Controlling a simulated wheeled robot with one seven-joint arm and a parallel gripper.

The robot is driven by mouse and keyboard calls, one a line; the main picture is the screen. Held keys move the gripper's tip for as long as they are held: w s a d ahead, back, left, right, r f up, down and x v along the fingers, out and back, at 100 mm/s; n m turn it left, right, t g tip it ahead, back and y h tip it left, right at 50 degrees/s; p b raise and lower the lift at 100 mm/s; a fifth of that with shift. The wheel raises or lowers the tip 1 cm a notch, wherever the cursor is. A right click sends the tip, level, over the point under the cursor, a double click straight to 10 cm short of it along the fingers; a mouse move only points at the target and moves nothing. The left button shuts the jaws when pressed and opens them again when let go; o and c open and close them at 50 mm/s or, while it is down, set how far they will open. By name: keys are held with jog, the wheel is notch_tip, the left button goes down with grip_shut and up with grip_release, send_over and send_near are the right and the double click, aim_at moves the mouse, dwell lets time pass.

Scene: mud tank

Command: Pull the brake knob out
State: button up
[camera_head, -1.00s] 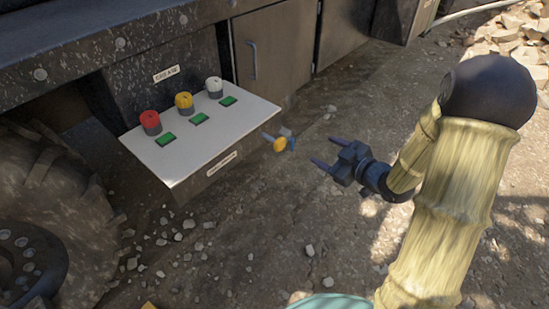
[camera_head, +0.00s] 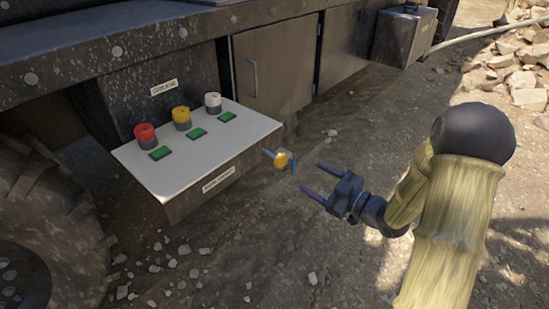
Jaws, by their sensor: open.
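A yellow knob (camera_head: 281,160) sticks out on a short blue-grey stem from the right end of the control box (camera_head: 205,196), with a small blue part beside it. I take it for the brake knob. A white label (camera_head: 219,180) on the box's front face is too small to read surely. My gripper (camera_head: 311,177) is open and empty, to the right of the knob and a little lower in the picture. Its two dark fingers point left towards the knob. A gap shows between fingertips and knob, and neither finger touches it.
The box's pale top (camera_head: 187,160) carries red (camera_head: 145,135), yellow (camera_head: 181,118) and white (camera_head: 213,103) round knobs, with green rectangles before them. A large tyre (camera_head: 45,230) stands at left. A metal cabinet door (camera_head: 275,65) is behind. Open gravelly ground lies below my gripper.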

aim_at(283, 161)
jog(key=b+x, duration=0.2)
jog(key=x, duration=1.2)
jog(key=shift+w+f, duration=0.1)
jog(key=shift+w+a+b, duration=0.15)
jog(key=shift+a+b, duration=0.15)
jog(key=shift+a, duration=0.05)
